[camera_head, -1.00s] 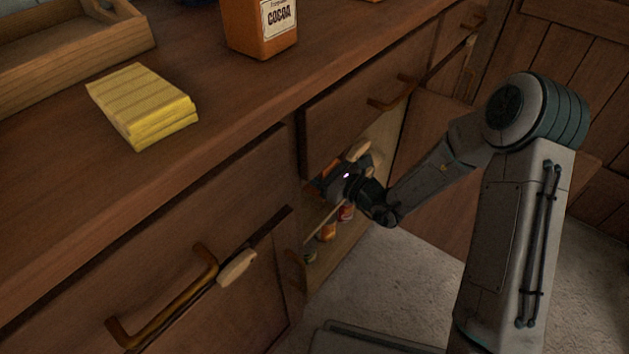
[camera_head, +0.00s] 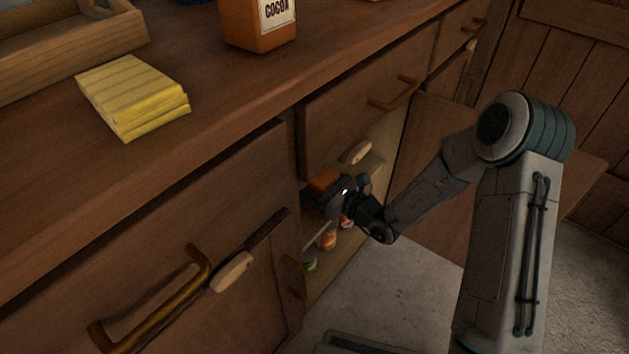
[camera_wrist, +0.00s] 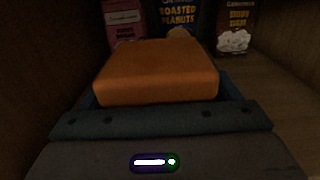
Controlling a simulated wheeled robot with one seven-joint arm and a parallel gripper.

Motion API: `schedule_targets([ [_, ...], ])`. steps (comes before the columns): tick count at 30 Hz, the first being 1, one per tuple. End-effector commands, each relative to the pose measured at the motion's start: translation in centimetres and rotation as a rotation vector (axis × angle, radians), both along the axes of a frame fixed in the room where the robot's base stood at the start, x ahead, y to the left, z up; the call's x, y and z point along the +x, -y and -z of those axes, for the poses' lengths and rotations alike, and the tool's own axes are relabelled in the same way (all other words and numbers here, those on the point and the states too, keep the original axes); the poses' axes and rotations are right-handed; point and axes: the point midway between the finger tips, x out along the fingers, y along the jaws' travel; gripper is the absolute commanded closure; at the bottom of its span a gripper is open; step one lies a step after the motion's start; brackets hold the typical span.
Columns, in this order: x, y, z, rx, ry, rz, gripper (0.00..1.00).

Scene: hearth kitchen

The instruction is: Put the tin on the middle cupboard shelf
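An orange block-shaped thing, which I take for the tin (camera_wrist: 157,72), sits between the fingers of my gripper (camera_wrist: 160,100) in the wrist view. The gripper appears shut on it. In the head view the tin (camera_head: 323,182) shows as a small orange patch beside my dark gripper (camera_head: 335,190), at the opening of the cupboard (camera_head: 372,165). Its lower part and any label are hidden. The cupboard's inside is dark, and I cannot tell whether the tin touches a shelf.
Packets stand behind the tin: a pink one (camera_wrist: 122,18), roasted peanuts (camera_wrist: 180,14) and a brown one (camera_wrist: 235,28). Small jars (camera_head: 327,240) stand lower in the cupboard. The counter above holds a cocoa container (camera_head: 258,25), a yellow stack (camera_head: 133,95) and a wooden tray (camera_head: 75,45).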

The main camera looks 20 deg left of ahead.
Motion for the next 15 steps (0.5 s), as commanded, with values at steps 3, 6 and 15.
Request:
schedule_targets([
  [3,0.0,0.0,0.0,0.0,0.0,0.0,0.17],
  [6,0.0,0.0,-0.1,0.0,0.001,0.0,0.17],
  [15,-1.5,3.9,-0.6,-0.002,-0.004,0.005,0.17],
])
